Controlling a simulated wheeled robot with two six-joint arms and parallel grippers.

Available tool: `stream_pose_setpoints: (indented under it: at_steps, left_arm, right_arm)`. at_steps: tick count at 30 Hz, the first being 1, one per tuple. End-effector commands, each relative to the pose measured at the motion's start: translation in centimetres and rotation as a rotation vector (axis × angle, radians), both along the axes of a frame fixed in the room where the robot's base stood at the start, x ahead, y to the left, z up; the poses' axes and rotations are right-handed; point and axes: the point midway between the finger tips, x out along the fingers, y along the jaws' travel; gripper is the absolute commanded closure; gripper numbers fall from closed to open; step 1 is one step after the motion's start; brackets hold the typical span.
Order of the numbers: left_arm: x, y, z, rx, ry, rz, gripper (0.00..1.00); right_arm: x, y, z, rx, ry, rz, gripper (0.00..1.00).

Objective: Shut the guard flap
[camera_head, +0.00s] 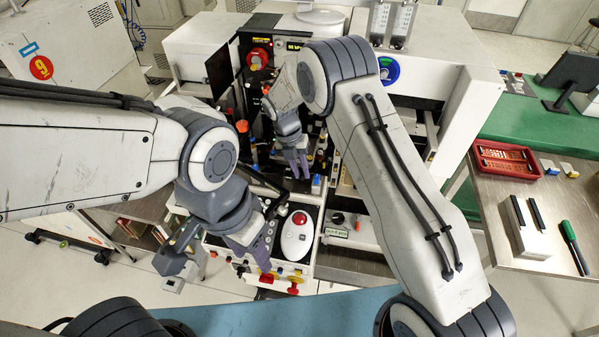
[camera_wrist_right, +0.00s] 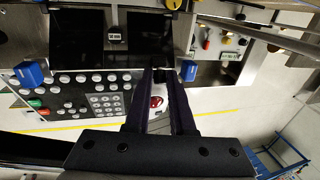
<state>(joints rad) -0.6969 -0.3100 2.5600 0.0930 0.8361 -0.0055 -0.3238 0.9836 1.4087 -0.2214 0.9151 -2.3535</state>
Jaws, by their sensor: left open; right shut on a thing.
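My right gripper (camera_head: 298,172) reaches down into the machine's open front (camera_head: 262,150). In the right wrist view its fingertips (camera_wrist_right: 163,76) are close together at the lower edge of a dark glossy panel (camera_wrist_right: 110,38). They are shut on a small dark part that is mostly hidden between them. I cannot tell for certain which part is the guard flap; the dark panel may be it. My left gripper (camera_head: 260,252) is open and empty, low over the front console, left of a white oval unit with a red button (camera_head: 297,235).
A keypad panel (camera_wrist_right: 85,95) and a blue block (camera_wrist_right: 28,73) lie left of the right fingers. A steel side table (camera_head: 540,200) at the right bears a red tray (camera_head: 505,159) and a green-handled tool (camera_head: 570,235). My right arm hides part of the machine.

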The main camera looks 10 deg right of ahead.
Motion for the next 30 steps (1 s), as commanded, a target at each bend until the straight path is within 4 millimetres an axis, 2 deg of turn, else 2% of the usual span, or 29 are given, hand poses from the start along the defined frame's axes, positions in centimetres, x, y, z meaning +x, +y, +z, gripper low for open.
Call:
stream_pose_setpoints:
  at_steps: [1, 10, 11, 12, 13, 26, 30]
  left_arm:
    - [0.01, 0.00, -0.11, 0.000, 0.000, 0.000, 0.50]
    - [0.00, 0.00, -0.15, 0.000, 0.000, 0.000, 0.50]
    - [0.00, 0.00, -0.15, 0.000, 0.000, 0.000, 0.50]
    - [0.00, 0.00, -0.16, 0.000, 0.000, 0.000, 0.50]
    - [0.00, 0.00, -0.16, 0.000, 0.000, 0.000, 0.50]
    - [0.00, 0.00, -0.24, 0.000, 0.000, 0.000, 0.50]
    - [0.00, 0.00, -0.74, 0.000, 0.000, 0.001, 0.50]
  right_arm:
    - [1.09, -0.45, -0.04, 0.002, -0.033, -0.002, 1.00]
    - [1.04, -0.45, -0.20, 0.002, -0.030, -0.003, 1.00]
    - [1.04, -0.45, -0.21, 0.002, -0.030, -0.003, 0.71]
    - [1.02, -0.46, -0.22, 0.001, -0.029, -0.003, 0.55]
    - [1.01, -0.46, -0.23, 0.001, -0.029, -0.003, 0.51]
    - [0.96, -0.44, -0.42, 0.000, -0.026, 0.001, 0.51]
    - [1.07, -0.19, 0.33, 0.001, -0.028, 0.001, 0.51]
